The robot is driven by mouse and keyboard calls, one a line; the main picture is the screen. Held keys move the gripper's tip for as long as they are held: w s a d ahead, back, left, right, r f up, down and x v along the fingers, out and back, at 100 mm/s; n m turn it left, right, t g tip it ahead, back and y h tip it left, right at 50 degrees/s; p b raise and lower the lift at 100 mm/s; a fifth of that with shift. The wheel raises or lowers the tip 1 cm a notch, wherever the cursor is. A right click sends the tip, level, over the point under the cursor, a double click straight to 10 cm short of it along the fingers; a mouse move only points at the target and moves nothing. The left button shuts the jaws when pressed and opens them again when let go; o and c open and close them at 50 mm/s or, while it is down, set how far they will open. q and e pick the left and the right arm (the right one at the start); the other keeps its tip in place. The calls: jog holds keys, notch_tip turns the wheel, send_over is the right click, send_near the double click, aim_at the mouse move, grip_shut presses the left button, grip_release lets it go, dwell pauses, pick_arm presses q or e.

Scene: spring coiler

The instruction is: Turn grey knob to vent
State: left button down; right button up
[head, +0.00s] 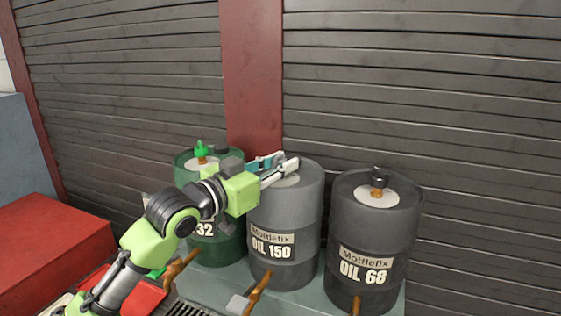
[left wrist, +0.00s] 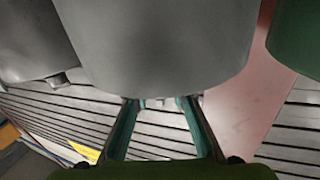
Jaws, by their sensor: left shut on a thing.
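The grey drum labelled OIL 150 (head: 287,225) stands in the middle of three drums. My left gripper (head: 283,167) reaches over its top from the left in the head view, and its fingers hide most of the middle of the lid. In the left wrist view the two teal fingers (left wrist: 158,103) close in from both sides at the drum's edge. A small grey piece (left wrist: 157,103), seemingly the grey knob, shows between the fingertips, largely hidden. The gripper is shut on it. Which way the knob points cannot be seen. My right gripper is in neither view.
The green drum (head: 223,240) marked 32, with a green knob (head: 201,150), stands left. The dark drum OIL 68 (head: 375,225), with a black knob (head: 378,177), stands right. A slatted wall (head: 430,90) and red post (head: 251,75) are behind. A red box (head: 55,240) lies left.

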pick_arm(q)
jog(key=shift+w+a+f+m+g+h+b, duration=0.1)
jog(key=shift+f+m+g+h+b, duration=0.05)
jog(key=shift+m+g+h+b, duration=1.1)
jog(key=m+g+h+b, duration=0.2)
jog(key=g+b, duration=0.1)
jog(key=shift+b, duration=0.35)
jog(key=shift+m+g+h+b, duration=0.35)
jog(key=shift+m+g+b, duration=0.4)
jog(key=shift+g+b, duration=0.3)
jog(key=c, duration=1.8)
grip_release()
jog(key=shift+o, duration=0.2)
jog(key=v, duration=1.2)
